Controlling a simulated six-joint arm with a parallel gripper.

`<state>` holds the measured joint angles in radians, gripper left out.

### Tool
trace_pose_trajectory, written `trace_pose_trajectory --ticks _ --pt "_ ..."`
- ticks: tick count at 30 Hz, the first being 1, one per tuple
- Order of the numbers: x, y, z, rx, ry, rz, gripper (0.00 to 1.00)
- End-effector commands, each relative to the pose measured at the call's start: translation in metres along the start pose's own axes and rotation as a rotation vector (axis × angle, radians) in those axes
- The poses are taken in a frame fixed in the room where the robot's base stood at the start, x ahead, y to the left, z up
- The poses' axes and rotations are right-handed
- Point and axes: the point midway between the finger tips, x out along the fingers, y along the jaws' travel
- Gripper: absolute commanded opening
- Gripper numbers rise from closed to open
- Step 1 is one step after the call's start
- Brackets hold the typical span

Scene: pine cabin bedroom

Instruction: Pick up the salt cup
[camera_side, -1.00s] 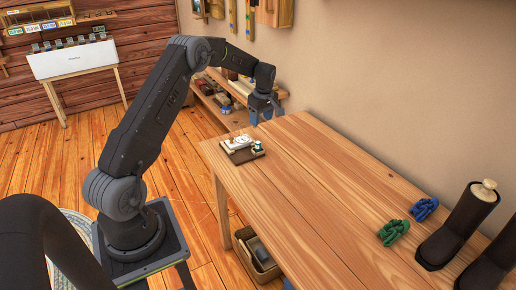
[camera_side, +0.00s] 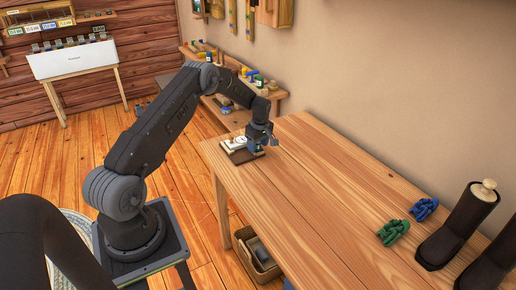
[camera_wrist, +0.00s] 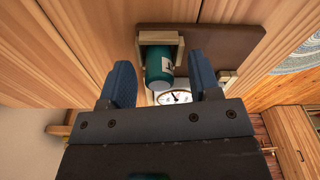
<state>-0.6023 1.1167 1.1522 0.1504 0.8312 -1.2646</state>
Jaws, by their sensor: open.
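A teal cup (camera_wrist: 159,66) with a small pale label, which I take as the salt cup, sits against a light wooden holder (camera_wrist: 178,38) on a brown board. In the wrist view it lies between the two blue fingers of my gripper (camera_wrist: 160,63), with a gap on both sides. My gripper is open and holds nothing. In the side view my gripper (camera_side: 262,146) is low over the board's right end and largely hides the cup.
The brown board (camera_side: 241,157) carries a pale scale with a round dial (camera_wrist: 174,97) close to the cup. The middle of the wooden table (camera_side: 310,190) is clear.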

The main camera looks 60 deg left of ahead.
Motion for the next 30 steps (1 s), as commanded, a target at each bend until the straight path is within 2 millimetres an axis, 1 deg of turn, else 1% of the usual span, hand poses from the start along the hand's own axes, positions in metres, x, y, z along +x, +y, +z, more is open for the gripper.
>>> trace_pose_trajectory --ticks 6,24,30 --pt "0.0006 0.0001 -0.0002 0.000 0.000 0.001 0.57" --pt "0.0002 0.0003 -0.0001 0.000 0.001 0.001 0.00" --pt "-0.0004 0.0004 -0.0001 0.000 0.001 0.001 0.00"
